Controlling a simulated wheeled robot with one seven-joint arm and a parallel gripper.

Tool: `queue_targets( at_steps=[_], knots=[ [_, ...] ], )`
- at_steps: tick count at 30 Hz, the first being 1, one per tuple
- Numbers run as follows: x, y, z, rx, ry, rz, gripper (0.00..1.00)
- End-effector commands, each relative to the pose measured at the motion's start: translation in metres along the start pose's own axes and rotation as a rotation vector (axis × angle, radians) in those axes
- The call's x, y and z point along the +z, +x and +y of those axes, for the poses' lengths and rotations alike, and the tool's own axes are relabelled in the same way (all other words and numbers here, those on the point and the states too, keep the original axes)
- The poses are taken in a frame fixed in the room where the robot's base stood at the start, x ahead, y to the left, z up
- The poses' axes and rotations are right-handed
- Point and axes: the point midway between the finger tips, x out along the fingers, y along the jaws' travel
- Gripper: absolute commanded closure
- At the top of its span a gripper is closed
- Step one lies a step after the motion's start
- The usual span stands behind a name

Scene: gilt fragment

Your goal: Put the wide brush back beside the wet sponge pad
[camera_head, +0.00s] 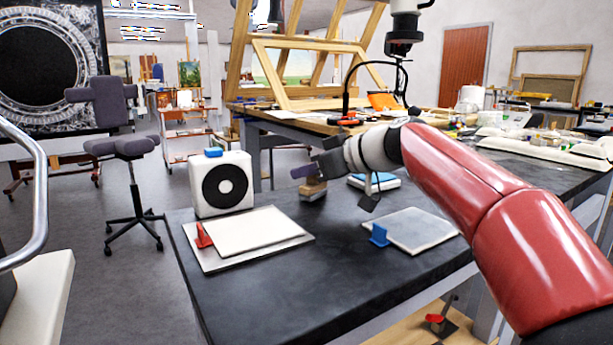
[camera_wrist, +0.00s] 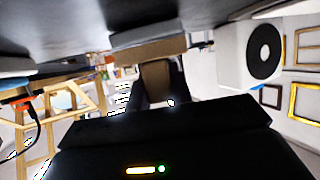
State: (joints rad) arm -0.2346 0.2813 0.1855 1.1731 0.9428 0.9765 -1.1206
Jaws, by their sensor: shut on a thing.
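My gripper (camera_head: 312,177) is above the far side of the dark worktable and is shut on the wide brush (camera_head: 313,190). The brush shows as a small brown block with a paler lower part, close to the tabletop; I cannot tell whether it touches. In the wrist view the brush (camera_wrist: 150,48) is a wide brown piece, with a narrower part running down to the dark jaws. A blue-topped pad on a white base (camera_head: 374,181), which looks like the wet sponge pad, lies just right of the brush, partly hidden behind my wrist.
A white box with a black disc (camera_head: 223,185) stands at the table's far left corner. A white panel with a red clip (camera_head: 255,231) lies at front left. A grey panel with a blue clip (camera_head: 425,230) lies at right. Dark tabletop (camera_head: 320,255) between them is clear.

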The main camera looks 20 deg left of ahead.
Motion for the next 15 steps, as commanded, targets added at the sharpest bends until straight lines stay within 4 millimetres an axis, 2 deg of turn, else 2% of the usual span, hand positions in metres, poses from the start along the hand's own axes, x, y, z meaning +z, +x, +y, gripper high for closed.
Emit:
queue_targets(
  at_steps=[7, 8, 12, 15],
  knots=[
    [0.0032, 0.0011, 0.0, 0.001, 0.0, 0.001, 1.0],
    [0.0029, 0.0009, 0.0, 0.001, 0.0, 0.0, 0.77],
    [0.0018, 0.0005, -0.0001, 0.0, 0.0, 0.0, 0.59],
    [0.0018, 0.0005, -0.0001, 0.0, 0.0, 0.0, 0.57]
  ],
)
